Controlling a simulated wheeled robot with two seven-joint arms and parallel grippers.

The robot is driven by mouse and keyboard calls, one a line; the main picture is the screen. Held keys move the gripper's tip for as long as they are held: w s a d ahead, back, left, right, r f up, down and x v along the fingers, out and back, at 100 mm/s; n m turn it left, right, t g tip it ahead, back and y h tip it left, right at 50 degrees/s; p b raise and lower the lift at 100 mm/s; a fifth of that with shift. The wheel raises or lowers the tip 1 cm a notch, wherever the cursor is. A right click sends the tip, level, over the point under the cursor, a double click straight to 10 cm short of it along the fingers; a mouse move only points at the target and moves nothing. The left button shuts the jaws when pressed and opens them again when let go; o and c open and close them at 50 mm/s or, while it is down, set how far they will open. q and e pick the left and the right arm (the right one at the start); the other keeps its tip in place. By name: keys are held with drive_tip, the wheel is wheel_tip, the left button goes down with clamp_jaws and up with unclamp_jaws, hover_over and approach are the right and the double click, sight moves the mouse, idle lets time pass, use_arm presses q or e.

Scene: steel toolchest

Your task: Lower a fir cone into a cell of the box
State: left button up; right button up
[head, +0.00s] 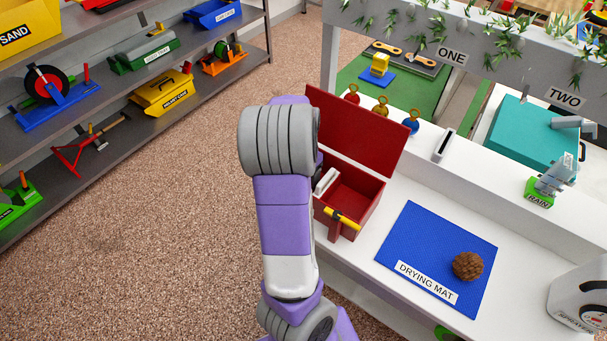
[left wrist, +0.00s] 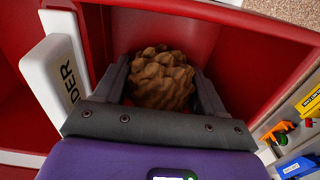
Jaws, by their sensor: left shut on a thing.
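A red box (head: 365,221) stands on the white bench with its lid (head: 355,125) open. A white divider (head: 327,181) splits its inside; the divider (left wrist: 50,85) also shows in the left wrist view. My left gripper (left wrist: 162,88) is shut on a brown fir cone (left wrist: 160,78), with a finger on each side. The cone is among the box's red walls (left wrist: 270,65), in the cell right of the divider in the wrist view. I cannot tell whether it touches the floor. In the head view my left arm hides this gripper and cone. My right gripper is not in view.
Another fir cone (head: 467,266) lies on the blue drying mat (head: 425,235) right of the box. A white sprayer bottle (head: 585,295) and a green rain gauge (head: 540,192) stand farther right. A shelf (head: 190,85) with toys is at left.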

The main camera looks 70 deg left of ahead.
use_arm(q)
drive_tip(key=shift+f+b, duration=0.45)
drive_tip(key=shift+f, duration=0.15)
idle(0.3)
drive_tip(key=o, duration=1.1)
drive_tip(key=shift+r, duration=0.1)
wheel_tip(320, 180, up, 8)
drive_tip(key=p, duration=0.3)
drive_tip(key=shift+f, duration=0.25)
